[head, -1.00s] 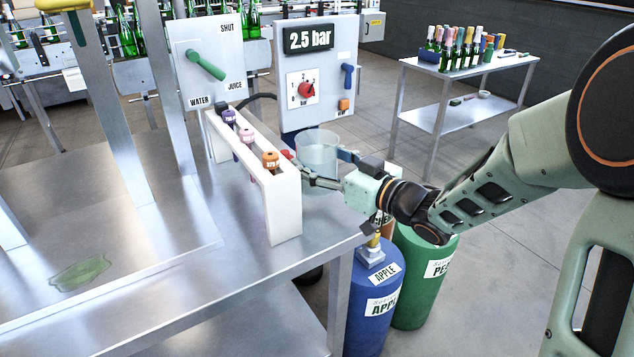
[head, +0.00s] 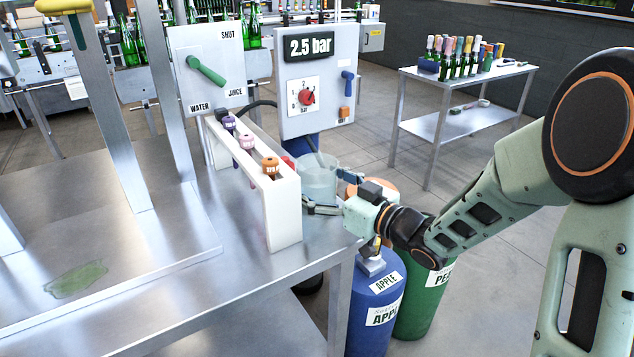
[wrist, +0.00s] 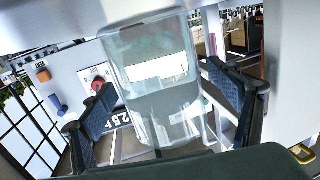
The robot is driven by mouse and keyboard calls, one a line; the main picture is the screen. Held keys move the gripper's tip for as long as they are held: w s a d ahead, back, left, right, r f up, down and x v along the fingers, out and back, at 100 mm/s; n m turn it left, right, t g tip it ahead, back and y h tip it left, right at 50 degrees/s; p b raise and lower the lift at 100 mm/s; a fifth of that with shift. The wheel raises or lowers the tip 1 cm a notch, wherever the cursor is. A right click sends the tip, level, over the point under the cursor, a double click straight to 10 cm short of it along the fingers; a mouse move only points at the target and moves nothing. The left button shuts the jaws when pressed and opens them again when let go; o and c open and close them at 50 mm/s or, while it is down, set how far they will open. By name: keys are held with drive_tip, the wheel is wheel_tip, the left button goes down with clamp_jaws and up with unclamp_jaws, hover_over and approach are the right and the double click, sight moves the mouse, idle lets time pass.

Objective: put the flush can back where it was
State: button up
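The flush can appears to be the clear, see-through vessel (head: 317,182), upright at the right end of the steel table, just right of the white rack. My gripper (head: 335,190) reaches it from the right, with a finger on each side. In the wrist view the can (wrist: 160,85) fills the middle between the two dark finger pads of my gripper (wrist: 165,110). It travels with the gripper, so the fingers appear shut on it. Whether its base touches the table I cannot tell.
The white rack (head: 283,215) with several coloured-top pieces stands close left of the can. The panel with the 2.5 bar display (head: 308,43) and a dark spout is behind. Blue (head: 375,310) and green (head: 425,300) drums stand below my gripper.

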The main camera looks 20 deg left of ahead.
drive_tip(key=shift+r, duration=0.2)
drive_tip(key=shift+s+d, duration=0.1)
drive_tip(key=shift+d, duration=0.2)
drive_tip(key=p+v, duration=0.1)
drive_tip(key=v, duration=1)
drive_tip(key=shift+s+d, duration=0.15)
